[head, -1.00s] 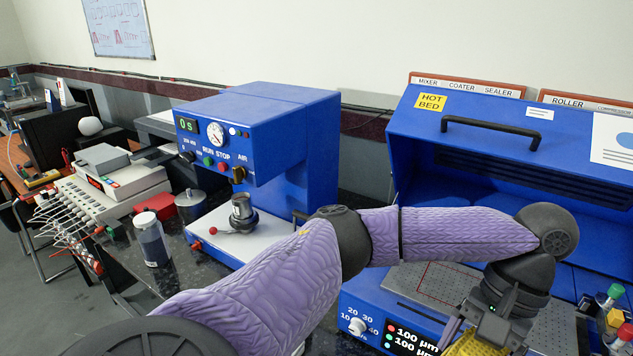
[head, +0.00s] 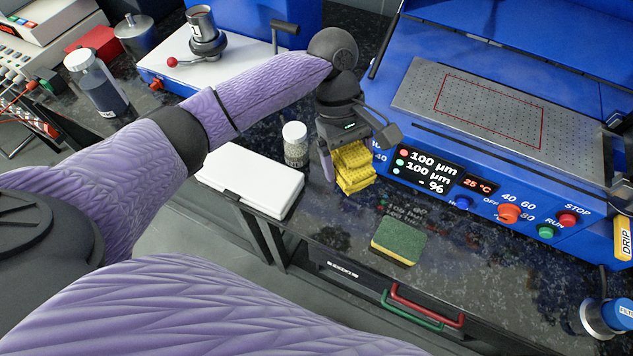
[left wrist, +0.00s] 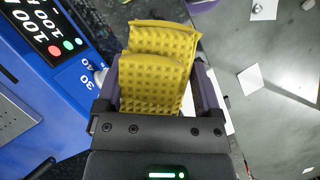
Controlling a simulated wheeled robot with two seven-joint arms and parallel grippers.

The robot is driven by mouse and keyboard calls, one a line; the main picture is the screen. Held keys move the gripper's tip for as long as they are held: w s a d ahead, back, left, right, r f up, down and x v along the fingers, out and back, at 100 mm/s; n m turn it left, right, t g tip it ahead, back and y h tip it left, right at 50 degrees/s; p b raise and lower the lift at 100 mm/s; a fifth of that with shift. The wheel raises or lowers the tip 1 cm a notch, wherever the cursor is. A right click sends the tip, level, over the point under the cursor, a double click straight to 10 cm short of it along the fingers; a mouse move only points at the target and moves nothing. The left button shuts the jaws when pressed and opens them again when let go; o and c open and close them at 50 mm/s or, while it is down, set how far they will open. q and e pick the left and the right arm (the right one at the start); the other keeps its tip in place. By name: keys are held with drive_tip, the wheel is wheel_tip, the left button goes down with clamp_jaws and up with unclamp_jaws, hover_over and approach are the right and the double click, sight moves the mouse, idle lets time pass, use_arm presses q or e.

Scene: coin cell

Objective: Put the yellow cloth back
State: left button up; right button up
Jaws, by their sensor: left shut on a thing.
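The yellow cloth (head: 353,167) is a dimpled, folded piece. My left gripper (head: 343,150) is shut on it and holds it near the front of the blue coater, just left of its display. In the left wrist view the yellow cloth (left wrist: 158,70) sits between the two fingers of my left gripper (left wrist: 158,85). I cannot tell whether the cloth touches the counter. My right gripper is not in view.
A white flat box (head: 250,180) and a jar with a white lid (head: 295,145) stand left of the cloth. A green and yellow sponge (head: 398,242) lies in front. The blue coater (head: 480,150) is at right. The dark counter (head: 335,222) between them is mostly clear.

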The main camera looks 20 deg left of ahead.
sight(339, 209)
use_arm(q)
wheel_tip(339, 209, down, 6)
drive_tip(key=a+n+t, duration=0.1)
drive_tip(key=n+t, duration=0.1)
drive_tip(key=n, duration=0.5)
drive_tip(key=shift+w+a+f+t+h, duration=0.2)
drive_tip(key=shift+a+t+h, duration=0.1)
drive_tip(key=shift+a+h, duration=0.1)
wheel_tip(339, 209, down, 10)
drive_tip(key=b, duration=0.6)
drive_tip(key=shift+f, duration=0.1)
drive_tip(key=shift+r, duration=0.25)
drive_tip(key=shift+f, duration=0.2)
drive_tip(key=o, duration=0.8)
drive_tip(key=shift+o, duration=0.2)
drive_tip(key=shift+r, duration=0.2)
drive_tip(key=p+v, duration=0.5)
drive_tip(key=v, duration=0.7)
drive_tip(key=shift+p, duration=0.4)
